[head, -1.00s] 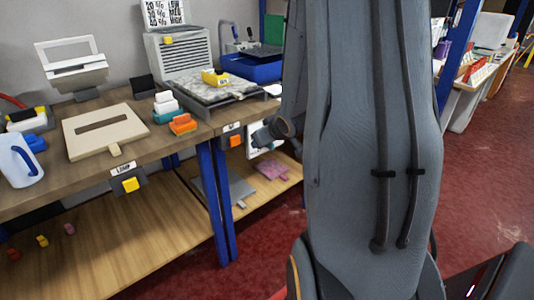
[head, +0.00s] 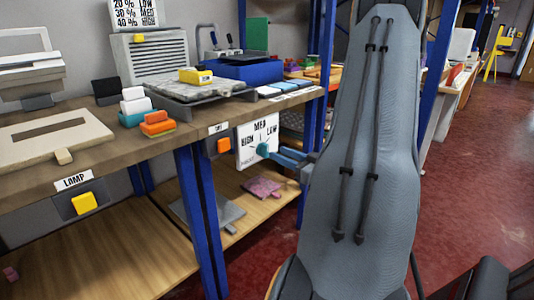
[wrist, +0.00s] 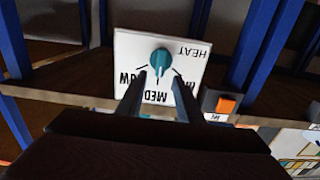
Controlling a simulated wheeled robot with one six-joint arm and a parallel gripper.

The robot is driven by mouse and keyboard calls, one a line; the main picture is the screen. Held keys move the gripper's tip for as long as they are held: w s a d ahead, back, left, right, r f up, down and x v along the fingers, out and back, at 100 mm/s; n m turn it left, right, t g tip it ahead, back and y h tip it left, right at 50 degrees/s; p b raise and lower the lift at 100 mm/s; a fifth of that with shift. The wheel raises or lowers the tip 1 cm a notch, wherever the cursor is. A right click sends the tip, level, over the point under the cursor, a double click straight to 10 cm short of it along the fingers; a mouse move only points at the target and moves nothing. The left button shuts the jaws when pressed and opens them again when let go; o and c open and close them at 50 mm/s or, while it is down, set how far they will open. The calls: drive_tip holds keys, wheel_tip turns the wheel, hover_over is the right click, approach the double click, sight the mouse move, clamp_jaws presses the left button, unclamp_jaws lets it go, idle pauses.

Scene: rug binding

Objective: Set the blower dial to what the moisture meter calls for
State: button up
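The white heat dial plate (head: 245,159), marked HIGH, MED and LOW, hangs on the bench's end below the top. Its teal knob (head: 263,150) also shows in the wrist view (wrist: 160,60), where the plate (wrist: 190,84) is upside down and the pointer seems to aim towards MED. My gripper (wrist: 160,76) is open, with its fingertips either side of the pointer; contact cannot be told. In the head view my gripper (head: 287,157) is just right of the knob. The yellow moisture meter (head: 196,76) sits on the rug sample; its reading is too small to read.
A chart (head: 135,14) pairs 20, 30 and 40 % with LOW, MED and HIGH. It stands above the grey louvred blower (head: 156,57). An orange button (head: 223,146) is left of the plate, and a yellow lamp button (head: 84,203) is farther left.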

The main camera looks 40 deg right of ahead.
sight(268, 149)
drive_tip(key=w, duration=0.5)
drive_tip(key=shift+w+a+b, duration=0.25)
drive_tip(key=shift+w+b, duration=0.1)
drive_tip(key=shift+w, duration=0.05)
drive_tip(key=shift+c, duration=0.2)
clamp_jaws()
